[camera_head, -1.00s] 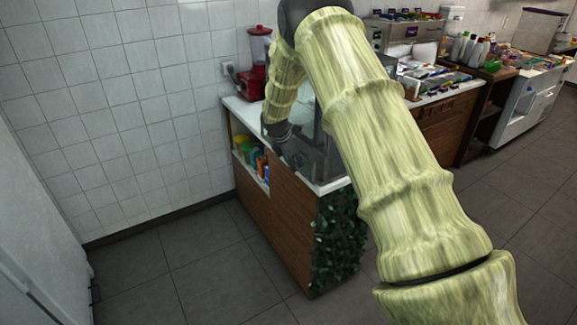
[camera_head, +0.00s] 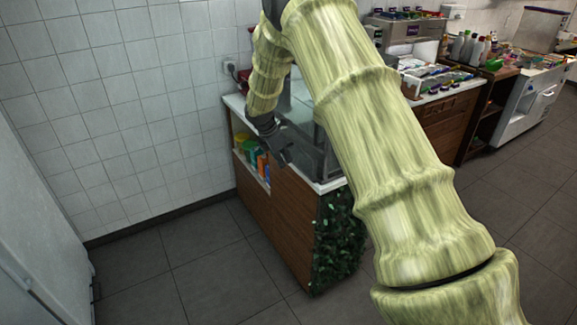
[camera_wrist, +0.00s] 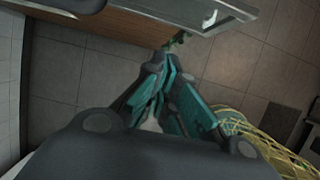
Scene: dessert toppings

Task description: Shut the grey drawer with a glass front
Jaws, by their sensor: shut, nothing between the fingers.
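The grey drawer with a glass front (camera_head: 318,160) is part of the glass case on the white-topped wooden counter, half hidden by my arm in the head view. A grey-framed panel, apparently its front, shows along the top of the wrist view (camera_wrist: 232,17). I cannot tell how far the drawer stands out. My gripper (camera_head: 284,161) is in front of the case, above the counter's near side. In the wrist view my gripper (camera_wrist: 168,62) has its dark and teal fingers together, empty, just below the panel edge. I cannot tell whether they touch it.
The wooden counter (camera_head: 287,220) has an open shelf with colourful containers (camera_head: 252,157) on its left side and green leaves (camera_head: 338,240) at its near end. Dark floor tiles (camera_head: 200,285) lie clear in front. A second counter (camera_head: 450,120) stands behind my arm.

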